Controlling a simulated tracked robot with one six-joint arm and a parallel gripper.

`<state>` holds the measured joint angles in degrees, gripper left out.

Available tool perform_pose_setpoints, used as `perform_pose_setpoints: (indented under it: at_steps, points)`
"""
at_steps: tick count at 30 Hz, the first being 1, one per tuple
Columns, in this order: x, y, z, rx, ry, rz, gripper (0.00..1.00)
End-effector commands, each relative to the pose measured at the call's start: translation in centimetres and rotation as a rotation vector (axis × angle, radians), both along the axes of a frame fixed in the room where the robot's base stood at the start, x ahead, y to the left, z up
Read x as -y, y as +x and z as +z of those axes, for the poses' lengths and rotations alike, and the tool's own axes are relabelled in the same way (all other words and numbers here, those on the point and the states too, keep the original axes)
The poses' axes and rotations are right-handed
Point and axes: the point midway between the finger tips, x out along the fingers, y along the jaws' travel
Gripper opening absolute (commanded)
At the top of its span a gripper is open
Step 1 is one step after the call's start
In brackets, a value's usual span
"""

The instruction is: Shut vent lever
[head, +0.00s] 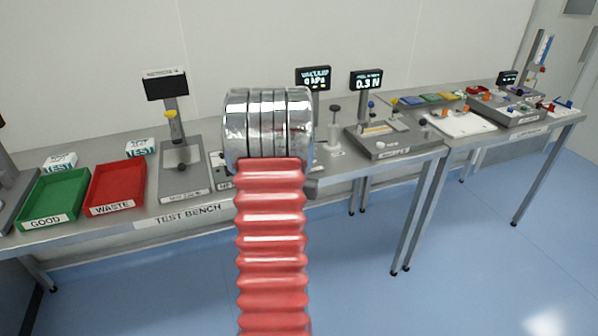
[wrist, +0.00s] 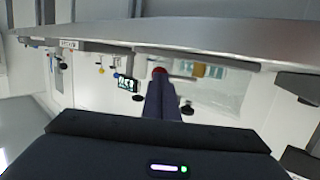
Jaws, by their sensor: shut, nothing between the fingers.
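My gripper (wrist: 161,84) shows in the wrist view with its two dark fingers together, shut and empty. A small red round part (wrist: 159,70) shows right at the fingertips. I cannot tell whether it is the vent lever's end or whether the fingers touch it. In the head view the vacuum display (head: 313,78) reads 0 kPa. The station below it is mostly hidden behind my arm, and I cannot make out the vent lever there. My gripper is also hidden in the head view.
The test bench (head: 186,218) holds a green GOOD tray (head: 55,198), a red WASTE tray (head: 117,187) and a grey stand (head: 182,172) left of my arm. A force display (head: 366,80) stands to the right. In the wrist view a bench edge (wrist: 150,34) crosses the top.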

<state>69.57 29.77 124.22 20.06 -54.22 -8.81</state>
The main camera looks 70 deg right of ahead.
Motion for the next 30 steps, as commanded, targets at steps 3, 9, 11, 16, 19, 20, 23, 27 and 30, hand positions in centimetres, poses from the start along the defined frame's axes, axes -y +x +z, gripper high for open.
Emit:
perform_pose_setpoints:
  at_steps: [3, 9, 11, 16, 19, 20, 23, 27, 30]
  points:
    - [0.4, -0.6, 0.0, 0.0, 0.001, 0.036, 0.0]
    - [0.9, -0.9, -0.1, 0.0, 0.002, 0.029, 0.0]
    - [1.1, -1.0, -0.1, 0.0, 0.001, 0.028, 0.0]
    - [2.1, -1.3, 0.0, -0.001, 0.0, 0.029, 0.0]
    - [2.5, -1.3, 0.0, 0.0, 0.0, 0.027, 0.0]
    - [2.6, -1.3, 0.0, 0.0, 0.0, 0.027, 0.0]
    - [2.9, -1.4, 0.0, 0.0, 0.001, 0.027, 0.0]
    - [3.1, -1.4, 0.0, 0.0, 0.001, 0.026, 0.0]
    - [3.2, -1.5, 0.0, 0.0, 0.001, 0.025, 0.0]
